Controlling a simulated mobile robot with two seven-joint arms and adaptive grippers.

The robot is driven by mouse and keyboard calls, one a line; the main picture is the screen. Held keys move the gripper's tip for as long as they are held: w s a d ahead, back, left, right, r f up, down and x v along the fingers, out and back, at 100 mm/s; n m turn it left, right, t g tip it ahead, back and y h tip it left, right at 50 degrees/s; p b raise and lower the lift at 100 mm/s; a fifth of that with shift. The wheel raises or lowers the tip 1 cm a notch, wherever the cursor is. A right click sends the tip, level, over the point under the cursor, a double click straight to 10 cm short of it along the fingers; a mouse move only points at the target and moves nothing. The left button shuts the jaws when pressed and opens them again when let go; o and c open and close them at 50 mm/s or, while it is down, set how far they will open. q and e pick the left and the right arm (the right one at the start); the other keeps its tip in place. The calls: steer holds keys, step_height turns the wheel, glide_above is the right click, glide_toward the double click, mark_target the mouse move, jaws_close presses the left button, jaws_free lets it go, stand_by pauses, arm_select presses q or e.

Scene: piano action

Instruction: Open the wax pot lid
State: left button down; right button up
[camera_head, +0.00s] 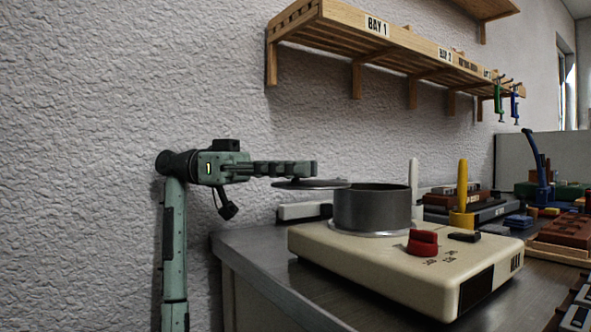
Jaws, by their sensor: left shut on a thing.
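The wax pot is a dark grey metal cylinder (372,210) set on a cream heater base (365,258) with a red knob (422,243). Its round top rim shows, and the top looks uncovered. The flat grey lid (325,185) is level, at about rim height, mostly left of the pot. Its right edge meets the pot's left rim in the picture; I cannot tell whether they touch. My left gripper (301,171) comes in from the left and is shut on the lid from above; its fingers hide the grip point. My right gripper is not in view.
The heater stands on a dark metal bench (262,255) with its left edge near my left arm. A yellow post (463,188) and several tools and blocks stand behind and to the right. A wooden shelf (352,40) hangs on the wall above.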

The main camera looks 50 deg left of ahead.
arm_select(q)
steer(key=c, duration=1.3)
jaws_free()
steer(key=shift+c, duration=0.2)
steer(key=shift+r, duration=0.1)
step_height(320, 180, up, 10)
steer(key=shift+f, duration=0.1)
